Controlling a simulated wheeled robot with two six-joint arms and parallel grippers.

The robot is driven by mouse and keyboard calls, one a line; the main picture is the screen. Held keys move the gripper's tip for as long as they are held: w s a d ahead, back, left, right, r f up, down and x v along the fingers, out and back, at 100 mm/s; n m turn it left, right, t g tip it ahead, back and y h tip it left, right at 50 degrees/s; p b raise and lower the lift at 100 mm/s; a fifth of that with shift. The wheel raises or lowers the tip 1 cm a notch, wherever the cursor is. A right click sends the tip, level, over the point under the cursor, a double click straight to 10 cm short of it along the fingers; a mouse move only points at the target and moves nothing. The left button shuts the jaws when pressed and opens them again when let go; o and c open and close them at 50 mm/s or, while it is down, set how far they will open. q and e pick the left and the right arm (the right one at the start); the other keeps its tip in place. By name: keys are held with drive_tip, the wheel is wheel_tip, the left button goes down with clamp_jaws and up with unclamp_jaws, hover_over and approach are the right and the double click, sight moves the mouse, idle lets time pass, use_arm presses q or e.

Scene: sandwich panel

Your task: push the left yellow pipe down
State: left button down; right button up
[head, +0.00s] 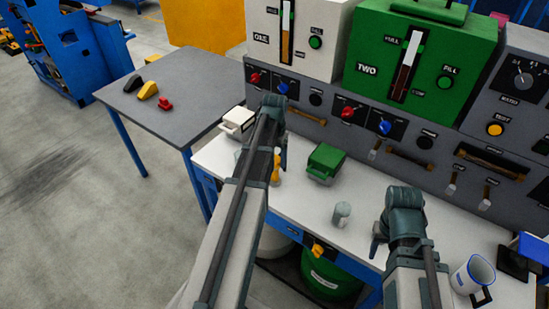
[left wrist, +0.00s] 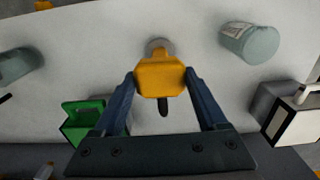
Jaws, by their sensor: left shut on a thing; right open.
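My left gripper (left wrist: 160,84) is shut on a yellow piece (left wrist: 160,74) with a dark tip and a round grey part behind it, over the white bench top. In the head view this yellow piece (head: 276,168) shows only in part beside my left arm. My left gripper's fingers (head: 282,158) are mostly hidden by that arm. My right gripper (head: 377,240) is open and empty above the bench. I cannot tell which part is the left yellow pipe.
On the bench (head: 300,200) are a green box (head: 325,161), a white box (head: 238,121), a clear jar (head: 342,214) and a mug (head: 473,273). A grey panel (head: 460,135) with knobs and tan bars stands behind. A grey side table (head: 190,85) is at left.

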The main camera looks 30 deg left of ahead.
sight(274, 172)
use_arm(q)
wheel_tip(274, 172, down, 7)
drive_tip(key=b, duration=0.6)
drive_tip(key=shift+f, duration=0.2)
drive_tip(key=shift+s+r, duration=0.1)
drive_tip(key=shift+r, duration=0.05)
drive_tip(key=shift+c, duration=1.4)
unclamp_jaws()
drive_tip(key=shift+o, duration=1.4)
wheel_tip(274, 172, up, 14)
drive_tip(key=p, duration=1.3)
drive_tip(key=shift+p, duration=0.35)
drive_tip(key=shift+f, duration=0.2)
